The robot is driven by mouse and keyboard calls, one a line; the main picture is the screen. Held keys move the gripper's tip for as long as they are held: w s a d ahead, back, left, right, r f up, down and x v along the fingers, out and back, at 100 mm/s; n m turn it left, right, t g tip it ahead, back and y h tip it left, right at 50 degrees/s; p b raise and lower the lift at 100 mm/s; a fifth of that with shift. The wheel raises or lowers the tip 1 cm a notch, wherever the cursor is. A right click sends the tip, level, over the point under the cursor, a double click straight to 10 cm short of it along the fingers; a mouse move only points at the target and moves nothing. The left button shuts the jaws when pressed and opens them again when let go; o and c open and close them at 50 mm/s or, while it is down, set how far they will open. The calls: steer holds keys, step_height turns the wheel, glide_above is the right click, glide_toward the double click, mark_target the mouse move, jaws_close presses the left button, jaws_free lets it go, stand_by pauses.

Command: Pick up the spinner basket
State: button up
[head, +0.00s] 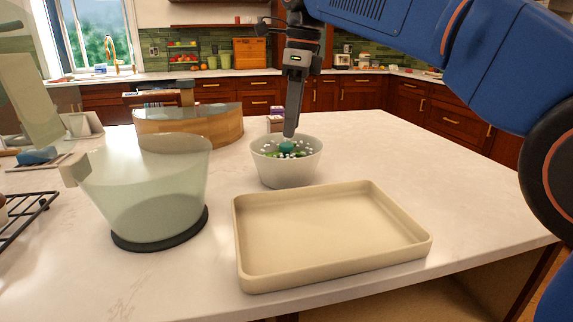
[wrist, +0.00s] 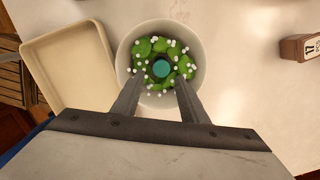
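The spinner basket (head: 284,173) appears to be the off-white bowl-shaped vessel on the counter behind the tray. It holds green leaves and small white beads around a teal knob (head: 287,146). In the wrist view the basket (wrist: 199,50) is seen from above, with the teal knob (wrist: 161,68) at its middle. My gripper (head: 289,134) points down over the basket. In the wrist view my gripper (wrist: 160,86) is open, its fingers apart on either side below the knob in the picture. Nothing is held. Whether the fingertips touch the leaves is unclear.
A beige tray (head: 334,232) lies in front of the basket. A translucent bowl (head: 155,209) on a dark base stands to the left. A wooden curved block (head: 190,131) stands behind, and a dark rack (head: 24,216) is at far left. The counter right of the basket is clear.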

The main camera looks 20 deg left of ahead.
mark_target(287, 152)
steer(key=f, duration=0.3)
steer(key=a+f, duration=0.1)
steer(key=f, duration=0.5)
steer(key=shift+a+f, duration=0.2)
steer(key=shift+f, duration=0.15)
steer(key=shift+c, duration=0.6)
jaws_close()
